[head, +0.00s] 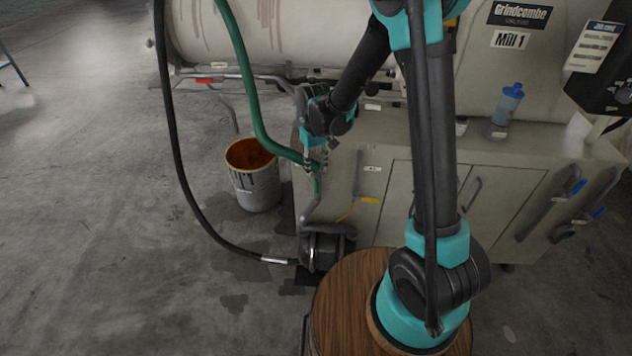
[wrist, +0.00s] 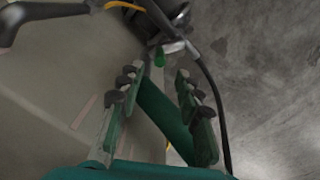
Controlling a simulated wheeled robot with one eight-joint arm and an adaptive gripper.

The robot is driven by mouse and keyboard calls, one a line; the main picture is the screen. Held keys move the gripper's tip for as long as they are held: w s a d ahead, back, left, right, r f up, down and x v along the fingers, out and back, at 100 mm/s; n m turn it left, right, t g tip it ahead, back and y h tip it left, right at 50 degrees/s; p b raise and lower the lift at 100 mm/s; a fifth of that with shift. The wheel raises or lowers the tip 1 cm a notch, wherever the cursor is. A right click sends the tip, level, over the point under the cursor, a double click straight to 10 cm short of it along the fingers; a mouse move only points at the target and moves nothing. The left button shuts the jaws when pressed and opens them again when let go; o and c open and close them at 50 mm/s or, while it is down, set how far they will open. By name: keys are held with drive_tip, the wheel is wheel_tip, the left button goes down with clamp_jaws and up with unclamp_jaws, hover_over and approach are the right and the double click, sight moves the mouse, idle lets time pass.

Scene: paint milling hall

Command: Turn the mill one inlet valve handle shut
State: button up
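My gripper (head: 318,155) is in front of the left end of the Mill 1 cabinet, beside the pipework. In the wrist view my gripper (wrist: 159,74) has its two fingers spread apart, open. A small green handle-like part (head: 317,186) shows just below the fingers on the upright pipe. It also shows beyond the fingertips in the wrist view (wrist: 160,57), apart from them. I cannot read which one is marked as the inlet valve.
A green hose (head: 247,85) runs down to the pipework and passes between or behind my fingers (wrist: 165,115). A black hose (head: 177,170) loops to the pump (head: 325,248). An orange-stained bucket (head: 257,190) stands left.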

hover_over(316, 193)
drive_tip(key=f, duration=0.5)
drive_tip(key=w+f, duration=0.1)
drive_tip(key=f, duration=0.1)
drive_tip(key=shift+f, duration=0.15)
drive_tip(key=shift+c, duration=0.2)
clamp_jaws()
